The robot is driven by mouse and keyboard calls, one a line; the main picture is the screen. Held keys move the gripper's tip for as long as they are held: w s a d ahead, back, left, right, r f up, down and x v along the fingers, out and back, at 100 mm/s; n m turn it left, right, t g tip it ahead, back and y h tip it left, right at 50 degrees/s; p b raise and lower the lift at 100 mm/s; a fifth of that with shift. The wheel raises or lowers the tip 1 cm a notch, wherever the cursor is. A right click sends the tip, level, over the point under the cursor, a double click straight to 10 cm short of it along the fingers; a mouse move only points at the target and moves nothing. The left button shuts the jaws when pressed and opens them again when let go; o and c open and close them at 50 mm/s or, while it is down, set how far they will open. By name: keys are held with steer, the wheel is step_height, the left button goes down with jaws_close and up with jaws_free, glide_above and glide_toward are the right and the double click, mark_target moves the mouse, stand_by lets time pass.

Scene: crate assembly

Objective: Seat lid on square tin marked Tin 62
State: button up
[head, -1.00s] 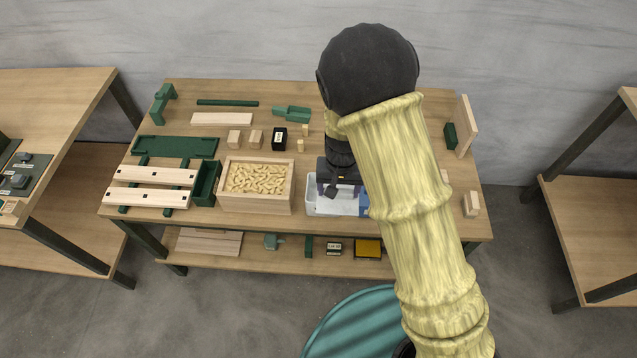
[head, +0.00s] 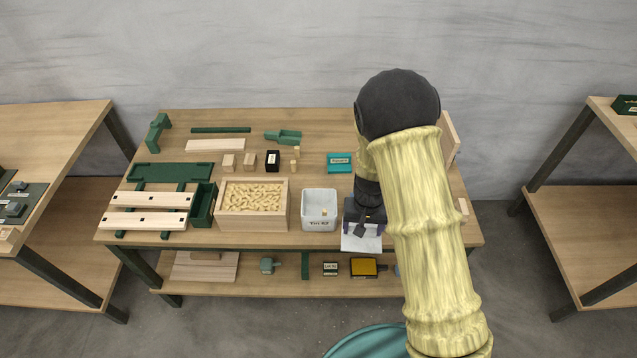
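The square tin (head: 319,208) is a white, open-topped box on the bench, right of the wooden crate. Its front label seems to read Tin 62. A flat whitish square (head: 361,243), which looks like the lid, is right of the tin at the bench's front edge. My gripper (head: 366,226) points down right over this square, to the right of the tin. Its fingers are dark and partly merge with the hand, so I cannot tell whether they are shut on the square. My arm hides the bench behind.
The wooden crate (head: 253,230) of curled filler stands left of the tin. A teal box (head: 339,162) lies behind the tin. A black box (head: 273,161), small wood blocks (head: 248,161) and a green scoop (head: 284,137) are farther back. Bare bench surrounds the tin's rear.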

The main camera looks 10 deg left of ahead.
steer(key=w+d+f+b, duration=0.1)
steer(key=d+f, duration=0.3)
steer(key=d, duration=0.4)
steer(key=w+d+f+m+b, duration=0.1)
steer(key=d+f, duration=0.3)
steer(key=d, duration=0.4)
steer(key=shift+f+m, duration=0.15)
steer(key=shift+m, duration=0.15)
steer(key=shift+a, duration=0.1)
